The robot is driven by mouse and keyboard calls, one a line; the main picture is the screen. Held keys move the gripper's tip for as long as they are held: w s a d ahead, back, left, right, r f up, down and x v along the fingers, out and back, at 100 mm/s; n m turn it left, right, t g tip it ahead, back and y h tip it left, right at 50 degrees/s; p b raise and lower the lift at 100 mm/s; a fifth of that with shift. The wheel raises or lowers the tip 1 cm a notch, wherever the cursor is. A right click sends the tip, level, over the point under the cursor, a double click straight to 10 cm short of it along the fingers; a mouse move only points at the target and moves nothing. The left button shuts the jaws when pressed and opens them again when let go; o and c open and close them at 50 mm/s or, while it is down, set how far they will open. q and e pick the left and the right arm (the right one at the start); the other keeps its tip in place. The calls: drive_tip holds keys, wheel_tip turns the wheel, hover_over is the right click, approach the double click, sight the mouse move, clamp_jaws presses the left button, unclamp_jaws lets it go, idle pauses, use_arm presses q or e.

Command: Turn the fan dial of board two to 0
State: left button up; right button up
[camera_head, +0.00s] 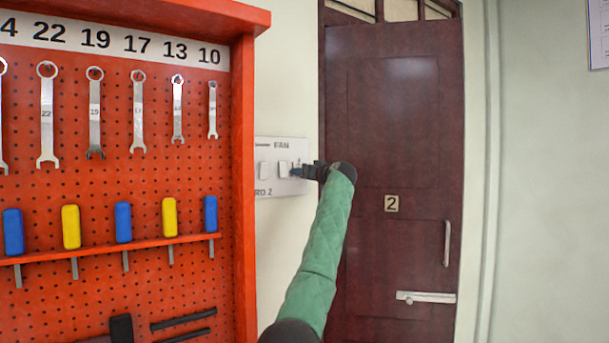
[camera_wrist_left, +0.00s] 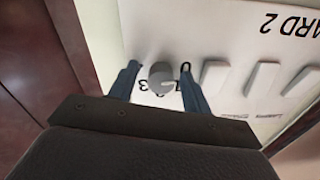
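Board two (camera_head: 267,185) is a white wall panel marked "FAN" and "RD 2", between the red tool rack and the door. In the left wrist view the board (camera_wrist_left: 222,30) appears upside down with its grey fan dial (camera_wrist_left: 160,74). Numbers around the dial include 0 and 3; the others are partly covered and I cannot read the dial's setting. My left gripper (camera_head: 297,171) is at the board's right side. In the wrist view the gripper (camera_wrist_left: 160,80) is open, one finger on each side of the dial, with small gaps visible. My right gripper is not in view.
White rocker switches (camera_wrist_left: 240,77) sit beside the dial. The red pegboard rack (camera_head: 244,200) with wrenches and screwdrivers stands left of the board, its edge projecting. A dark red door (camera_head: 400,130) marked 2 is to the right.

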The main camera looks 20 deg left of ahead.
use_arm(q)
drive_tip(key=shift+s+r, duration=0.1)
drive_tip(key=b+v, duration=0.2)
drive_tip(key=v, duration=0.5)
drive_tip(key=shift+s+d+b, duration=0.15)
drive_tip(key=shift+d+b, duration=0.2)
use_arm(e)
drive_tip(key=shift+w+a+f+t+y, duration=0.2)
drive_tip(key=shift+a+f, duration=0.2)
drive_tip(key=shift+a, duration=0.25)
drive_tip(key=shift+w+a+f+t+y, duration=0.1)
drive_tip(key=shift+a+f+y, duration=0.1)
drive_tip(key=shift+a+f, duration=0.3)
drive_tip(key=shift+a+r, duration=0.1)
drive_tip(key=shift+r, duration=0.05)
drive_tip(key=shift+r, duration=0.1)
